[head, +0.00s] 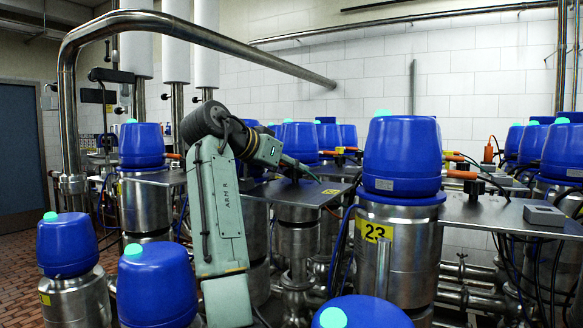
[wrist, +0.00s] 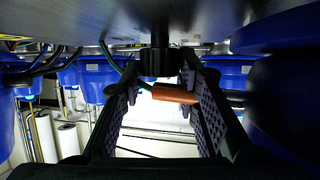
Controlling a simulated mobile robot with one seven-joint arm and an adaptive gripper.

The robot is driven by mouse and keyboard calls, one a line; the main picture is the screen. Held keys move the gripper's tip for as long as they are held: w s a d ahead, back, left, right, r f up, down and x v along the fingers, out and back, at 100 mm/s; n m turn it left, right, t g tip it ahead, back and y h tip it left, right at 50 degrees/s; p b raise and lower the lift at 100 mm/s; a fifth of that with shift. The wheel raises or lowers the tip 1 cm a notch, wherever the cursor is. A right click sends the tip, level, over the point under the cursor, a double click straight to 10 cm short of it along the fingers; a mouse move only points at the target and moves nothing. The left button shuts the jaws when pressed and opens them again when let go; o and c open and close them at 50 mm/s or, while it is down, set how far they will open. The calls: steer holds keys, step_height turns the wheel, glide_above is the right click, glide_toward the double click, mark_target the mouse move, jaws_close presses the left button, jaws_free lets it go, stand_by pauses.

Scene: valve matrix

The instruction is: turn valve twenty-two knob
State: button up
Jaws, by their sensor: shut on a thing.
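In the head view my gripper (head: 303,170) reaches right over a grey plate (head: 285,192), left of the large blue-capped valve. The held knob cannot be made out there. No number twenty-two is readable in either view.
A blue-capped valve (head: 402,158) on a steel cylinder marked 23 (head: 377,232) stands close right of my arm. More blue caps (head: 141,144) stand around. A bent steel pipe (head: 200,33) crosses above. Cables (head: 340,245) hang between the cylinders.

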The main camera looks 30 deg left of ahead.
steer(key=o, duration=1.2)
steer(key=shift+c, duration=0.2)
steer(key=shift+n+y, duration=0.3)
steer(key=shift+y, duration=0.1)
